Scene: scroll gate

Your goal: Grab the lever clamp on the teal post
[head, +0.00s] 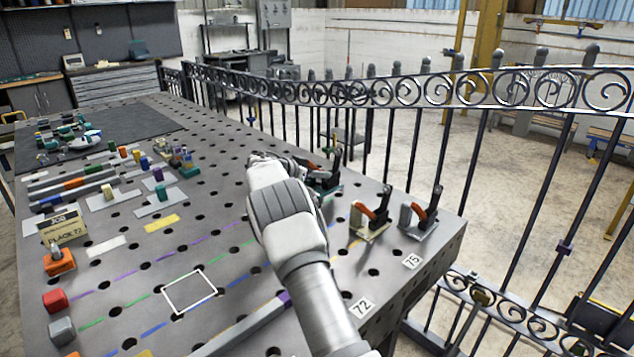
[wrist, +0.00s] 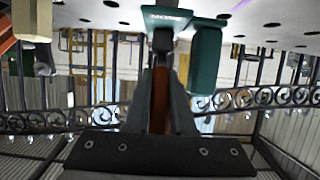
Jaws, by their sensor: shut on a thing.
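The lever clamp with the teal post (wrist: 205,60) fills the top middle of the wrist view, which looks upside down. Its teal base plate (wrist: 180,18) bears white lettering. My gripper (wrist: 161,75) has its two dark fingers closed on the clamp's orange-brown lever (wrist: 160,100). In the head view the same clamp (head: 326,180) stands near the table's far right edge, partly covered by my white arm. My fingertips are hidden there behind my wrist.
A dark scroll-topped fence (head: 400,92) runs along the table's right side. Blocks and a BLACK 72 card (head: 65,226) lie at left.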

